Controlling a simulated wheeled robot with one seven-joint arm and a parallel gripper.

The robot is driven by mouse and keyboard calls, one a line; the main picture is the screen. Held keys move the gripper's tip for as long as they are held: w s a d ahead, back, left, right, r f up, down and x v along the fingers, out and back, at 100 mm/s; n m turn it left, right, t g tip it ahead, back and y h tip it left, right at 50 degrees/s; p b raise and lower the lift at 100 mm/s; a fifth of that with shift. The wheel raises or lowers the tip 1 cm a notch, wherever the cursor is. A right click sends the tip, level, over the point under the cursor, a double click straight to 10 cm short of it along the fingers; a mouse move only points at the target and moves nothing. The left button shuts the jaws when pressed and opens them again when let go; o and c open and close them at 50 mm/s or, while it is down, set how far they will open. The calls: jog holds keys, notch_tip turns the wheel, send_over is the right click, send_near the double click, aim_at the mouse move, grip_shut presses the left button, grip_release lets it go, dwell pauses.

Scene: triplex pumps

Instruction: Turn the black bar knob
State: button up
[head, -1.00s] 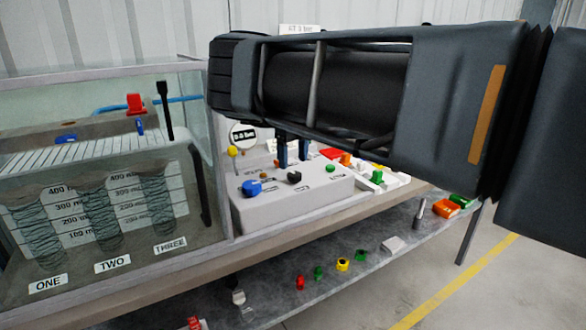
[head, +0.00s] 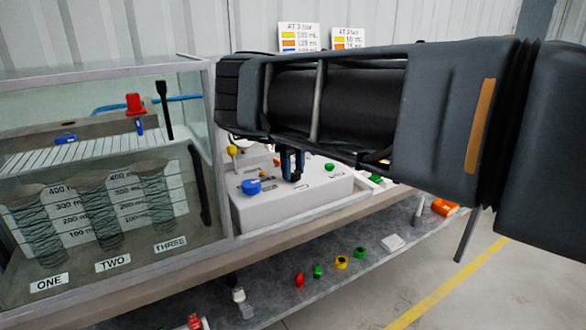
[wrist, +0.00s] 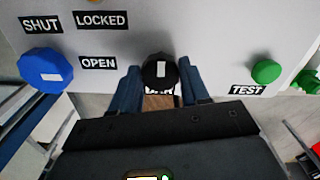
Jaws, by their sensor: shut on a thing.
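The black bar knob (wrist: 157,75) sits on the white panel, between the blue fingers of my gripper (wrist: 161,84) in the wrist view. A small light mark shows on its top. My gripper is shut on the knob. In the head view my gripper (head: 292,174) points down onto the white control box (head: 300,208), and its fingertips mostly hide the knob.
A blue knob (wrist: 45,70) with SHUT, LOCKED and OPEN labels is left of the black knob. A green knob (wrist: 266,71) by a TEST label is to the right. A glass tank (head: 95,240) stands left of the box. Coloured parts lie on the lower shelf (head: 330,285).

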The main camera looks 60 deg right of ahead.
jog(key=c, duration=0.4)
jog(key=shift+m, duration=0.3)
jog(key=m+b, duration=0.1)
jog(key=m, duration=0.5)
jog(key=shift+d, duration=0.1)
jog(key=m+b, duration=0.1)
jog(key=m, duration=0.3)
jog(key=shift+s+m, duration=0.1)
jog(key=shift+m, duration=0.3)
jog(key=shift+m+b, duration=0.3)
jog(key=shift+m, duration=1.3)
jog(key=shift+r, duration=0.1)
jog(key=o, duration=1)
jog(key=shift+s, duration=0.1)
